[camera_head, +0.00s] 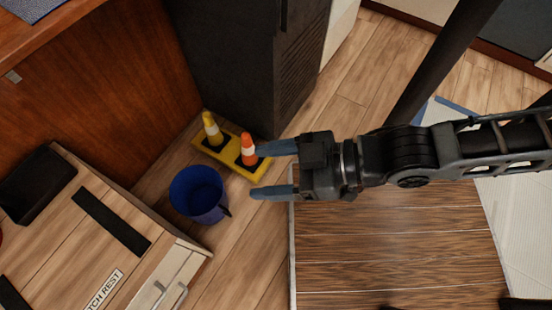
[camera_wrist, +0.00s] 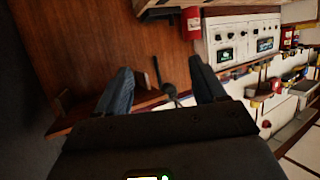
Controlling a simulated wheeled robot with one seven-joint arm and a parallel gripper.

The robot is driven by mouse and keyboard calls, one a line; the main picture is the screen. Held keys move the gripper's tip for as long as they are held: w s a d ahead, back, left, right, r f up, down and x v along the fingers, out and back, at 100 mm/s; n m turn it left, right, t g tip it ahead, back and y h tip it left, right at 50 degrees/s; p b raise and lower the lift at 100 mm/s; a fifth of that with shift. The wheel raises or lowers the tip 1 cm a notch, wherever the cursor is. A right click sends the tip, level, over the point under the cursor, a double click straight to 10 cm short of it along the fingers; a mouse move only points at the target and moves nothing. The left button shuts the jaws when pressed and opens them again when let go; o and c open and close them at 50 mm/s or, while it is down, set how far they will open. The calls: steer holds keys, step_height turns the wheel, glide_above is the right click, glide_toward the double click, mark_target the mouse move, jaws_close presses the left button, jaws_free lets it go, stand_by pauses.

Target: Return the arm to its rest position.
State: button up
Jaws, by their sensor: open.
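My gripper (camera_head: 272,170) is at the end of my arm, which reaches in from the right edge in the head view. Its two blue-grey fingers are spread apart and point left. Nothing is between them. In the head view the gripper appears above the floor, beside a blue bucket. In the wrist view the open fingers (camera_wrist: 163,85) frame a brown wooden surface and a thin dark object behind them.
A blue bucket (camera_head: 199,194) and a yellow base with two small cones (camera_head: 231,152) are left of the fingers. A dark cabinet (camera_head: 245,62) stands behind. A wooden bench (camera_head: 85,225) is lower left. The wrist view shows a white panel with dials (camera_wrist: 243,43).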

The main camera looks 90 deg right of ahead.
steer(key=shift+n+t+y, duration=0.4)
steer(key=shift+t, duration=0.1)
steer(key=r, duration=0.1)
steer(key=a+r, duration=0.1)
steer(key=r, duration=0.1)
steer(key=s+r, duration=0.1)
steer(key=shift+a+r, duration=0.2)
steer(key=shift+r, duration=0.2)
step_height(320, 180, up, 20)
steer(key=p, duration=2)
steer(key=shift+r, duration=0.15)
